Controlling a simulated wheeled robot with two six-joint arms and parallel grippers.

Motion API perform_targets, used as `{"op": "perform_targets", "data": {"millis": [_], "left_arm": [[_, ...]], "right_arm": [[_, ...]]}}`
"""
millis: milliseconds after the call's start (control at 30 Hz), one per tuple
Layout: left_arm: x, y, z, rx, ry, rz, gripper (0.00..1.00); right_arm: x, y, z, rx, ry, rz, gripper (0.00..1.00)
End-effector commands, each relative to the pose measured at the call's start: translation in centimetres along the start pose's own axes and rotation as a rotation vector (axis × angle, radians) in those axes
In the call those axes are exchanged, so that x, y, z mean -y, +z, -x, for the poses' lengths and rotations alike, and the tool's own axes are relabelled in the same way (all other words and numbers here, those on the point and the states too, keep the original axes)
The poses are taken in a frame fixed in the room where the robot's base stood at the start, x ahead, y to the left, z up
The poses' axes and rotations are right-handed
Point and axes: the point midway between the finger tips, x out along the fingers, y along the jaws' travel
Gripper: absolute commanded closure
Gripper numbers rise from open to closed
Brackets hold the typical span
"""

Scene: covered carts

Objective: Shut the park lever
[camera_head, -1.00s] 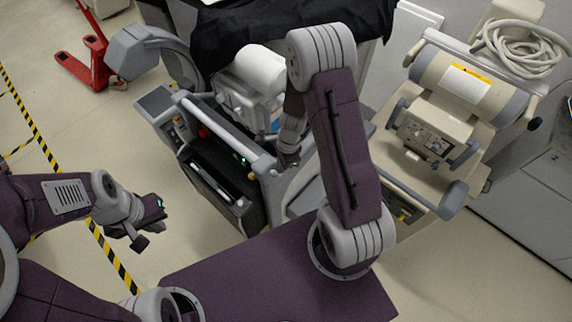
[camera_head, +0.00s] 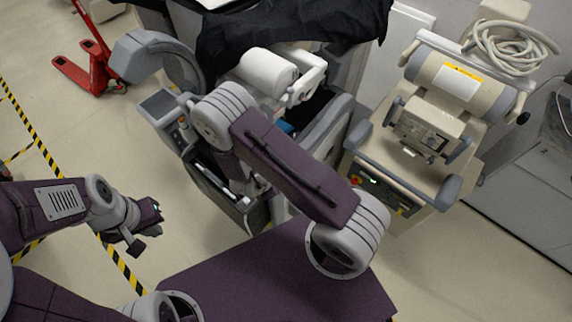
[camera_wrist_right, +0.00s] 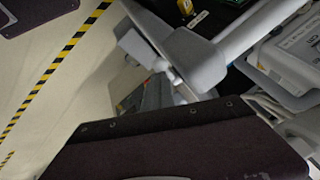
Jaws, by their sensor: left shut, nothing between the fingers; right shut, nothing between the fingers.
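I cannot pick out the park lever for certain in either view. The dark grey cart (camera_head: 325,125) under a black cover (camera_head: 290,25) stands ahead, with a small screen (camera_head: 158,104) at its left corner. My right arm crosses in front of it and hides much of its front. My right gripper is hidden behind that arm in the head view; its dark body (camera_wrist_right: 170,140) fills the bottom of the right wrist view, shut. A grey bar with a thick crosspiece (camera_wrist_right: 200,62) lies just beyond it. My left gripper (camera_head: 153,212) is shut and empty over the floor at left.
A beige cart (camera_head: 415,185) with a coiled hose (camera_head: 510,48) stands close on the right. A red pallet jack (camera_head: 90,65) is at the far left. Yellow-black floor tape (camera_head: 45,150) runs along the left. Floor between the tape and dark cart is clear.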

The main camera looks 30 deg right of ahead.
Motion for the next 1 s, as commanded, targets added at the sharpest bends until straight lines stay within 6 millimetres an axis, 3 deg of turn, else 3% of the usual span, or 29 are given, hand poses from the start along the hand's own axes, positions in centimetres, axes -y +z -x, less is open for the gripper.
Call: {"op": "perform_targets", "data": {"millis": [300,1000], "left_arm": [[0.0,0.1,-1.3,0.000,0.000,0.000,1.00],[0.0,0.2,-1.6,0.000,0.000,0.000,1.00]], "right_arm": [[-0.5,0.8,-0.9,0.002,0.001,0.000,1.00],[-0.8,1.1,-1.2,0.006,0.004,0.004,1.00]]}}
